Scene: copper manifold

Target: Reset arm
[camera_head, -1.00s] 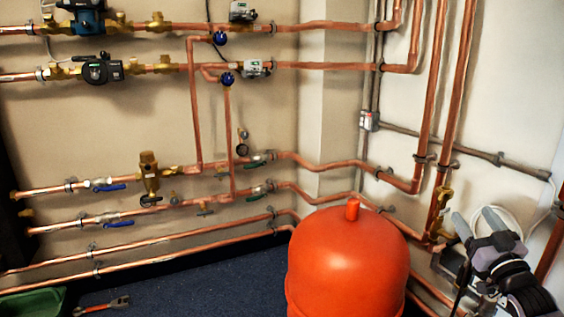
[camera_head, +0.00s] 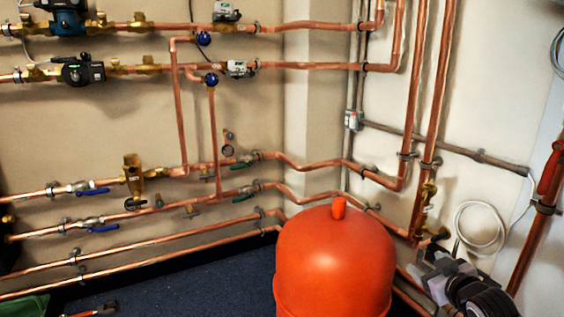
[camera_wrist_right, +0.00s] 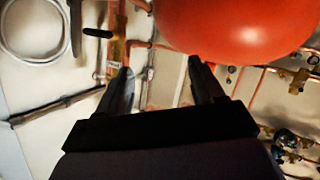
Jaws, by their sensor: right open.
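My right gripper (camera_head: 430,270) shows at the lower right of the head view, with grey fingers and dark wrist parts. It is just right of the orange-red tank (camera_head: 335,262), in front of the pipes on the right wall. In the right wrist view my right gripper (camera_wrist_right: 162,66) has its two dark fingers spread apart, with nothing held between them. The tank (camera_wrist_right: 235,25) shows beyond the fingers at the top of that view. My left gripper is not in view.
Copper pipes (camera_head: 130,255) with valves run along the back wall and onto the right wall. A pale coiled cable (camera_head: 480,228) hangs at right. A red-handled tool (camera_head: 550,172) shows at the right edge.

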